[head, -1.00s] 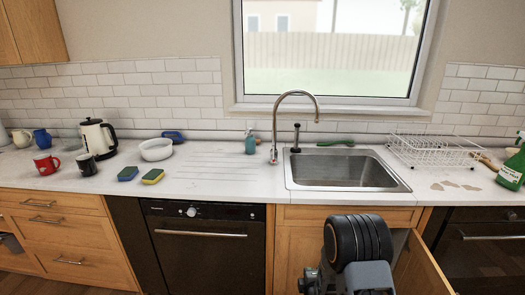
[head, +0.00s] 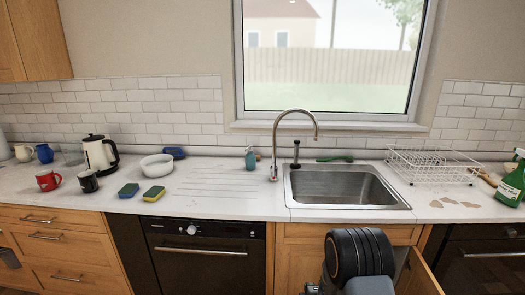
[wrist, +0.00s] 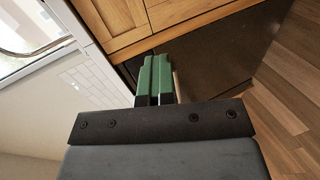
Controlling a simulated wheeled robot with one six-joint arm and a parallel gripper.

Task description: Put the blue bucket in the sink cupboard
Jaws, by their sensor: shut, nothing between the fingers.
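The sink cupboard (head: 300,262) is the wooden unit below the sink (head: 350,188). Its right-hand door (head: 420,278) stands open, angled outward. My arm covers much of the opening, so the inside is mostly hidden. I see no blue bucket in either view. My gripper (wrist: 153,75) shows in the wrist view with green fingers shut and nothing between them. There, the fingers point toward wooden cabinet fronts (wrist: 160,20) and a dark panel. In the head view my arm is in front of the cupboard and the fingers are hidden.
A dark oven (head: 205,255) is left of the cupboard, and another dark appliance (head: 490,265) is to its right. On the counter are a kettle (head: 100,154), mugs, sponges, a white bowl (head: 157,165), a dish rack (head: 430,165) and a green spray bottle (head: 512,182). The floor (wrist: 270,125) looks clear.

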